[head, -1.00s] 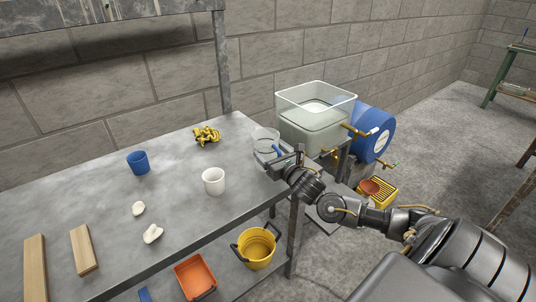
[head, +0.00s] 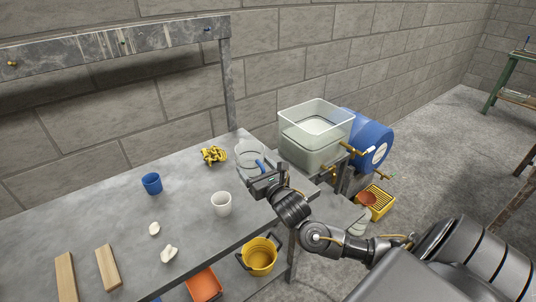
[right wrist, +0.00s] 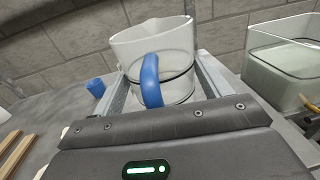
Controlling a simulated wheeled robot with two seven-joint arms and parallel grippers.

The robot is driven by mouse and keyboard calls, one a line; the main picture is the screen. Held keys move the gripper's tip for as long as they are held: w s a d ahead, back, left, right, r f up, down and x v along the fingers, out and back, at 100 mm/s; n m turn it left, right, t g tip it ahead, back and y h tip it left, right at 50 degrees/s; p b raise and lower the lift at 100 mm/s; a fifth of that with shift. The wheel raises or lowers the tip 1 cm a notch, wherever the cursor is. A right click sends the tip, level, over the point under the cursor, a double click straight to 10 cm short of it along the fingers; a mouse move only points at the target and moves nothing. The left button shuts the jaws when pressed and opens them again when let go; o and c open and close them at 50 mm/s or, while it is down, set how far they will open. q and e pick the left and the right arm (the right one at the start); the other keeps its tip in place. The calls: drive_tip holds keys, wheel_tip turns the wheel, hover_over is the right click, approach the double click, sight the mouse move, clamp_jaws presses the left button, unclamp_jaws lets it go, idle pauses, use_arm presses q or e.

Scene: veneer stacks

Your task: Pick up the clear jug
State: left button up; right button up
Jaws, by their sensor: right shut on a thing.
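The clear jug (head: 247,151) with a blue handle is at the far right end of the grey table, near its edge. My right gripper (head: 259,173) is shut on the jug from the handle side. In the right wrist view the clear jug (right wrist: 178,45) is between the two fingers, with its blue handle (right wrist: 150,82) toward the palm. It looks roughly upright. I cannot tell whether its base touches the table. My left gripper is not in view.
A white cup (head: 221,204), a blue cup (head: 151,184) and a yellow-black bundle (head: 214,155) are on the table (head: 195,235). A large clear tank (head: 315,140) stands right of the jug, with a blue barrel (head: 370,142) beyond. A yellow bucket (head: 260,257) is below.

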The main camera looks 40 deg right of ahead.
sight(244, 165)
drive_tip(key=a+p, duration=0.1)
drive_tip(key=a+r+p, duration=0.1)
drive_tip(key=s+a+r+p, duration=0.1)
drive_tip(key=shift+a, duration=0.25)
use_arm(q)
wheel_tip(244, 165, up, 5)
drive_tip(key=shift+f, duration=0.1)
use_arm(e)
drive_tip(key=shift+s+a+f, duration=0.1)
drive_tip(key=shift+a, duration=0.2)
